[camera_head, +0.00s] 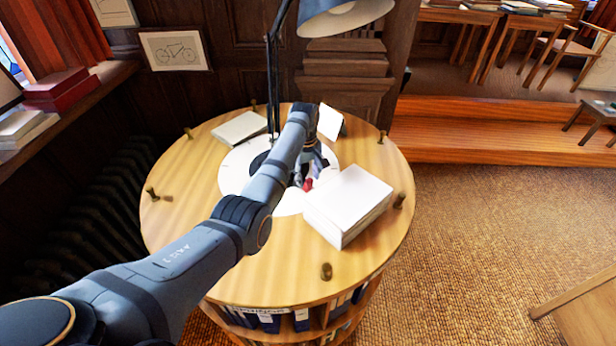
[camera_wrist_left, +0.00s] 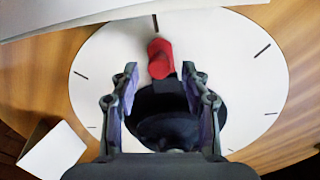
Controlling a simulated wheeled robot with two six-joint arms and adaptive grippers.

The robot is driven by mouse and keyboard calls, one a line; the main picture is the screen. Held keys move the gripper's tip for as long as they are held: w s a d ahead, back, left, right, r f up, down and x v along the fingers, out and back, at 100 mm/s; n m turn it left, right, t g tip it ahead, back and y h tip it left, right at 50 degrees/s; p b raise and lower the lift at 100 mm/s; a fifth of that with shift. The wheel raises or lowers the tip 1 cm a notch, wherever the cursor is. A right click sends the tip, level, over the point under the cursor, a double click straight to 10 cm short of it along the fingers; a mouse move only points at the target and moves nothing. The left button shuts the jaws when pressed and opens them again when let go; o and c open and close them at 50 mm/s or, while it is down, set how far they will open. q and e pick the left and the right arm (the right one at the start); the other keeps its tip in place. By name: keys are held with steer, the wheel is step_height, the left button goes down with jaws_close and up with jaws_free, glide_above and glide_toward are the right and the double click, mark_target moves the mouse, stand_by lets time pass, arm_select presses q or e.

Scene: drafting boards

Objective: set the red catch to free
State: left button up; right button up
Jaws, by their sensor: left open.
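The red catch (camera_head: 307,184) is a small red piece on a white round dial (camera_head: 232,178) on the round wooden table. In the left wrist view the red catch (camera_wrist_left: 160,58) sits at the outer end of a black centre piece (camera_wrist_left: 165,115), pointing towards a black tick mark. Several black ticks ring the dial (camera_wrist_left: 95,75). My left gripper (camera_head: 309,166) is over the dial, partly hidden by its own arm. In the wrist view its fingers (camera_wrist_left: 160,72) are apart, one on each side of the catch. I cannot tell whether they touch it. No labels are readable.
A thick white block (camera_head: 350,203) lies right of the catch, close to the gripper. A book (camera_head: 239,128) lies behind left, and a white card (camera_head: 330,122) stands behind. A lamp (camera_head: 340,17) hangs over the back. Small brass knobs (camera_head: 326,271) stand around the rim.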

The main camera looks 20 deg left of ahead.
arm_select(q)
step_height(320, 180, up, 12)
steer(key=shift+s+a+f, duration=0.2)
steer(key=shift+a, duration=0.05)
stand_by(0.3)
